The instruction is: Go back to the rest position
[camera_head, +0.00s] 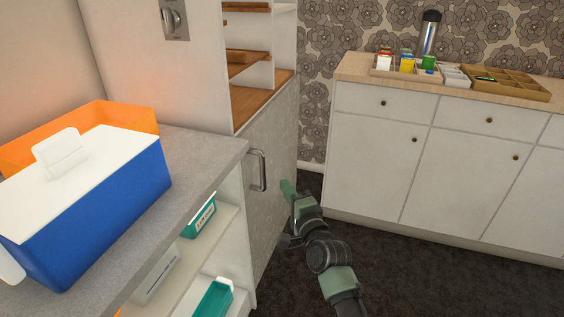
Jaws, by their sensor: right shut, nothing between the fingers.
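The gripper is shut and empty. My left gripper is not in view.
A grey counter (206,150) at left bears a blue box with white lid (108,210) and an orange bin (125,116). Open shelves (218,243) below hold teal containers. White cabinets (375,155) stand at right, with a flask (429,38) and trays on top. Dark floor (420,275) is clear.

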